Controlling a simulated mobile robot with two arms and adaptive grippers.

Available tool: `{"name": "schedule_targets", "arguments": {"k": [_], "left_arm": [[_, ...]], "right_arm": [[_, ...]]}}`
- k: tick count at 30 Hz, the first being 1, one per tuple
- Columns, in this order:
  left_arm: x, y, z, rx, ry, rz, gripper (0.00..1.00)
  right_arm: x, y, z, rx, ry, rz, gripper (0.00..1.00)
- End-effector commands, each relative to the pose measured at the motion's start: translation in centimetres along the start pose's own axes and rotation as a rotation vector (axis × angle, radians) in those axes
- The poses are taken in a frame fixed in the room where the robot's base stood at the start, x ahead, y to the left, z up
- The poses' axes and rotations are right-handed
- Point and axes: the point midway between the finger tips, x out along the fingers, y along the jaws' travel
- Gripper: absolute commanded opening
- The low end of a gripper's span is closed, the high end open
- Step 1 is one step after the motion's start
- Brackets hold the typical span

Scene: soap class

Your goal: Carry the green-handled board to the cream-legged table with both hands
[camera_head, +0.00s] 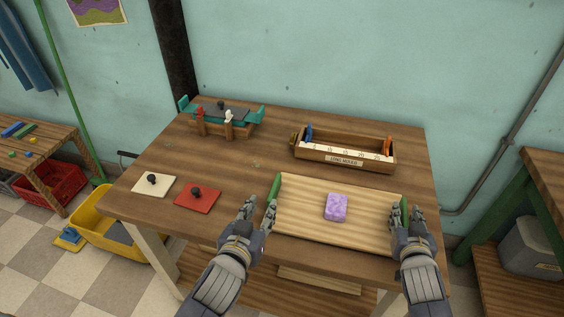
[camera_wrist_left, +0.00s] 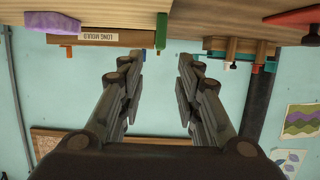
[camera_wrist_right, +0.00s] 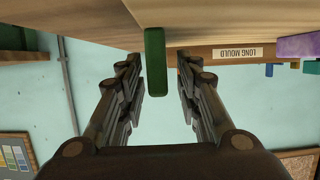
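The pale wooden board (camera_head: 300,220) lies flat on the workbench table (camera_head: 240,170), whose visible front leg (camera_head: 153,248) looks cream. A purple soap block (camera_head: 336,207) sits on the board. My left gripper (camera_head: 260,208) is open beside the board's left green handle (camera_head: 275,187); that handle (camera_wrist_left: 161,31) shows beyond the gap between its fingers in the left wrist view. My right gripper (camera_head: 408,214) is open at the right green handle (camera_head: 404,208); in the right wrist view this handle (camera_wrist_right: 155,62) stands between the spread fingers, with no clear contact.
Behind the board is a "LONG MOULD" box (camera_head: 345,158). A teal-handled rack (camera_head: 222,117) stands back left. A cream plate (camera_head: 153,184) and a red plate (camera_head: 197,197) lie left. A green-legged table (camera_head: 540,185) stands right, a low table (camera_head: 45,145) left, a yellow tub (camera_head: 92,225) on the floor.

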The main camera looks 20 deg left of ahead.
Motion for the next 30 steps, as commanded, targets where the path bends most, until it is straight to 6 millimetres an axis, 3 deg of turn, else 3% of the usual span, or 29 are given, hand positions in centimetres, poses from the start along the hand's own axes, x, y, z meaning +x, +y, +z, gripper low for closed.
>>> {"name": "schedule_targets", "arguments": {"k": [9,15,21,30], "left_arm": [[0.0,0.0,0.0,-0.001,0.000,0.000,0.32],[0.0,0.0,0.0,-0.001,0.000,0.001,0.32],[0.0,0.0,0.0,-0.001,0.000,0.001,0.32],[0.0,0.0,0.0,-0.001,0.000,0.001,0.32]], "right_arm": [[-6.3,0.1,0.1,0.001,-0.002,0.000,0.32],[-9.4,0.0,0.1,0.001,-0.003,0.000,0.32],[-10.7,0.1,0.0,0.000,-0.001,0.001,0.32],[-10.7,0.0,0.0,0.000,-0.001,0.001,0.32]]}}
